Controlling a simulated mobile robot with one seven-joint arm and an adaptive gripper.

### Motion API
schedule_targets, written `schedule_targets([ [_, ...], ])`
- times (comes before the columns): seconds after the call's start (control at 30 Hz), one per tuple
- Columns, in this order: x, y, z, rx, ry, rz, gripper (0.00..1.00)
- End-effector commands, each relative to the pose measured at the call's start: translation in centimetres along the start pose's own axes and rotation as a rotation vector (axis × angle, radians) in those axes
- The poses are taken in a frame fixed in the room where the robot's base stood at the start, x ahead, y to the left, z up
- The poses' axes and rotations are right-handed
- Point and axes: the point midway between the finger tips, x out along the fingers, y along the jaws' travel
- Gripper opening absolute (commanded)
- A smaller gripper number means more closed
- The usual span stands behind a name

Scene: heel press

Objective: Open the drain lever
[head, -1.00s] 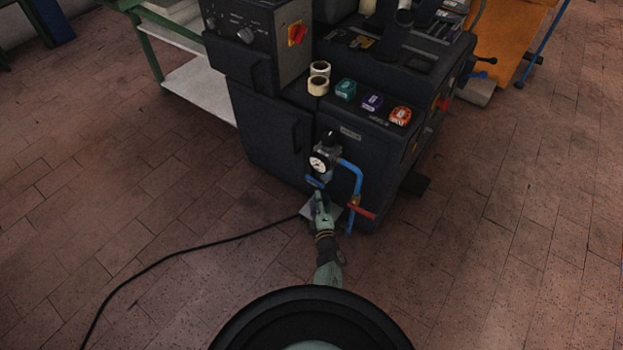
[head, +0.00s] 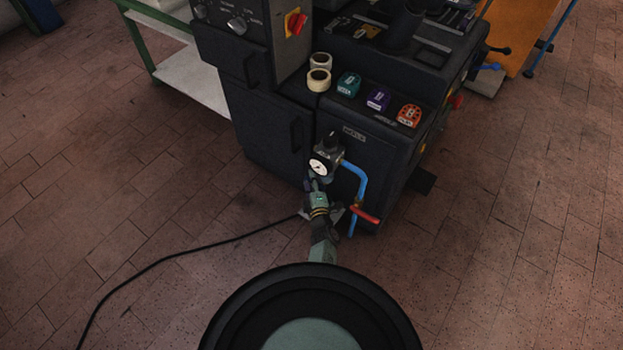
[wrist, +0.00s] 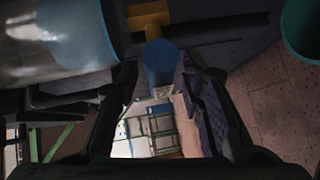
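A small blue lever-like piece (wrist: 160,62) on a brass fitting (wrist: 148,18) shows in the wrist view, beside a clear bowl with blue in it (wrist: 60,40). I take it for the drain lever. My gripper (wrist: 162,80) is open, with one finger on each side of the blue piece and gaps between. In the head view my gripper (head: 315,184) is just under the regulator with its white gauge (head: 325,163), and hides the bowl's lower part and the blue piece. A red lever (head: 365,215) sits on the blue pipe (head: 359,178) to the right.
The dark machine (head: 270,130) stands behind the regulator. Tape rolls (head: 319,80) and coloured boxes (head: 378,98) lie on its ledge. A black cable (head: 190,257) runs left over the tiled floor, which is otherwise clear. A green-framed table (head: 190,82) stands back left.

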Motion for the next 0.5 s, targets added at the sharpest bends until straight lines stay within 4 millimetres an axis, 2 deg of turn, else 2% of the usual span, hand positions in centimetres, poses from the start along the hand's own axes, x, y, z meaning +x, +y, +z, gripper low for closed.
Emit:
schedule_targets([
  [0.07,0.0,0.02,0.0,0.0,0.0,0.0,0.35],
  [0.5,-0.01,0.01,0.02,0.0,0.0,0.0,0.06],
])
